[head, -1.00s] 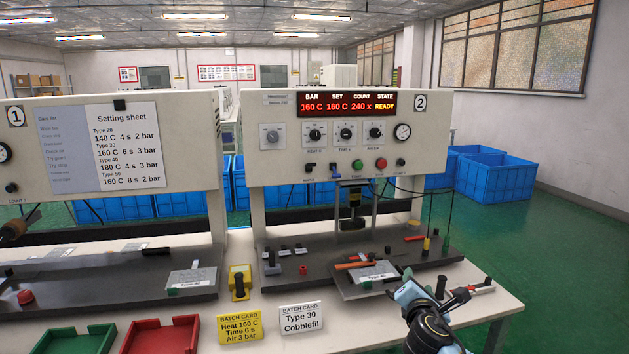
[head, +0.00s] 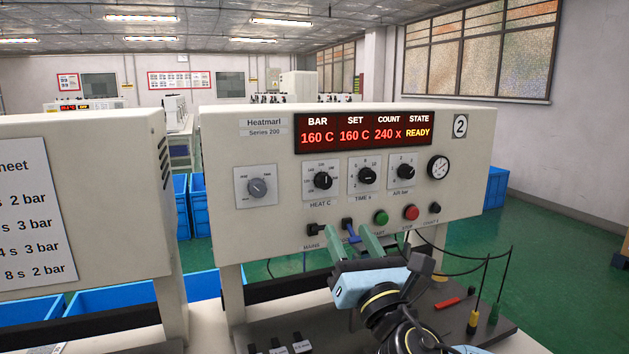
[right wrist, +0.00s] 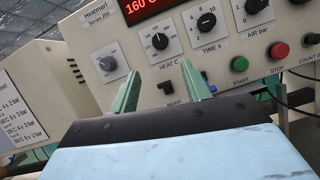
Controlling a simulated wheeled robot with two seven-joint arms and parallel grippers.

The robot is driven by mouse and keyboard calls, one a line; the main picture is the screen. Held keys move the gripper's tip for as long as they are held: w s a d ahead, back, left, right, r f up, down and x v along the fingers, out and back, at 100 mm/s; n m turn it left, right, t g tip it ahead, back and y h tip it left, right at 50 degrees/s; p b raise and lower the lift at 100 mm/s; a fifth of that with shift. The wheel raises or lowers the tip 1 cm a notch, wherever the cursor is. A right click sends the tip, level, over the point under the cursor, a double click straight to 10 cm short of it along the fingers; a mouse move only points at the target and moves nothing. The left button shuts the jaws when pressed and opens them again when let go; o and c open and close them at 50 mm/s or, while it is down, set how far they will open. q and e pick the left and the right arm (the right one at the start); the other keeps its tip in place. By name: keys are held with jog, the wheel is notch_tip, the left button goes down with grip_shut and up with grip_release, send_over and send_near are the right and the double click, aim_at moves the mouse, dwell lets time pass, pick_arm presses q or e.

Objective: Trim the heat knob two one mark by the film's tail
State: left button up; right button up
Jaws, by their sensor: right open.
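The heat knob (head: 323,181) is a black dial with a white pointer on machine two's front panel, labelled HEAT C. It also shows in the right wrist view (right wrist: 159,41), above and beyond the fingers. The red display (head: 366,131) reads bar 160 C, set 160 C, count 240 and READY. My right gripper (head: 368,236) is open and empty, with green fingers, below the dial row and apart from the heat knob. In the right wrist view the gripper (right wrist: 163,88) points at the panel. My left gripper is out of view. No film shows clearly.
The time knob (head: 367,176) and air knob (head: 404,171) sit right of the heat knob. Below are the mains switch (head: 314,229), green start button (head: 381,217) and red stop button (head: 411,212). A setting sheet (head: 30,215) hangs on the left machine.

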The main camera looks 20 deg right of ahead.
aim_at(326, 184)
jog(key=p+x, duration=0.1)
jog(key=x, duration=1.1)
jog(key=shift+r, duration=0.2)
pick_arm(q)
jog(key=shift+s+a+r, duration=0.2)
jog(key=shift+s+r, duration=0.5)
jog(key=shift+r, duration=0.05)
pick_arm(e)
jog(key=shift+w+r, duration=0.1)
jog(key=shift+w, duration=0.1)
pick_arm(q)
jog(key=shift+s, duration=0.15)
pick_arm(e)
jog(key=shift+c, duration=0.3)
jog(key=shift+d, duration=0.1)
jog(key=c, duration=0.9)
pick_arm(q)
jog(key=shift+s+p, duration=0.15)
jog(key=shift+p, duration=0.15)
pick_arm(e)
jog(key=shift+c, duration=0.2)
